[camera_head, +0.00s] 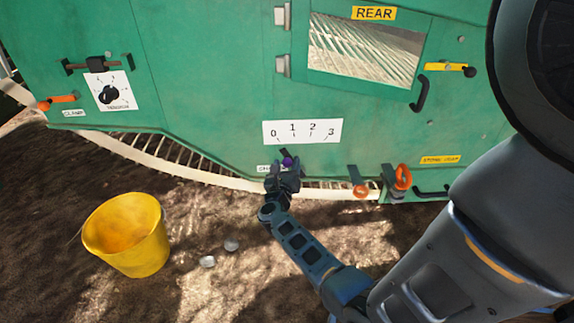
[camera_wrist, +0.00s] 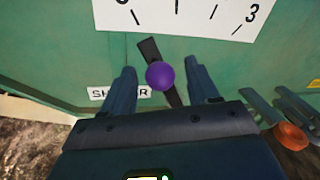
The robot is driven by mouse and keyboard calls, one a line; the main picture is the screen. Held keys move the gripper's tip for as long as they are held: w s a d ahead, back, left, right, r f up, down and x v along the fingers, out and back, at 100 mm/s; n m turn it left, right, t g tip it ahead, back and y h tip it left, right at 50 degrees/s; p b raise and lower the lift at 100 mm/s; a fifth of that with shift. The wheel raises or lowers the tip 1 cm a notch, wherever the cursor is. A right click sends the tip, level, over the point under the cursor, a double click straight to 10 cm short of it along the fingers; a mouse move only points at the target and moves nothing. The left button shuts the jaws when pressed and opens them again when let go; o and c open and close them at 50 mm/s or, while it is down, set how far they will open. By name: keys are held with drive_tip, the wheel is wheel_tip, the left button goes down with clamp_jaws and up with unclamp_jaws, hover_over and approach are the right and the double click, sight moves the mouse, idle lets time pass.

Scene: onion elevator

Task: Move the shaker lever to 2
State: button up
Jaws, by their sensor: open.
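The shaker lever (camera_wrist: 148,48) is a dark bar with a round purple knob (camera_wrist: 160,75), on the green machine wall under a white scale (camera_wrist: 190,12) marked 0 to 3. The lever leans to the upper left and its upper end points at about the 0 mark. In the head view the knob (camera_head: 288,161) shows just above my gripper (camera_head: 284,172). In the wrist view my gripper (camera_wrist: 160,68) is open, with one finger on each side of the knob and visible gaps between. A white label (camera_wrist: 118,93), partly covered by a finger, sits behind the left finger.
Orange-handled levers (camera_head: 403,177) stick out to the right of my gripper. A yellow bucket (camera_head: 127,235) stands on the soil at left. A rear window (camera_head: 365,50) is above the scale. A black dial (camera_head: 110,94) is at upper left.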

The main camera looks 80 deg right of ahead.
drive_tip(key=shift+d, duration=0.9)
drive_tip(key=shift+w, duration=0.1)
clamp_jaws()
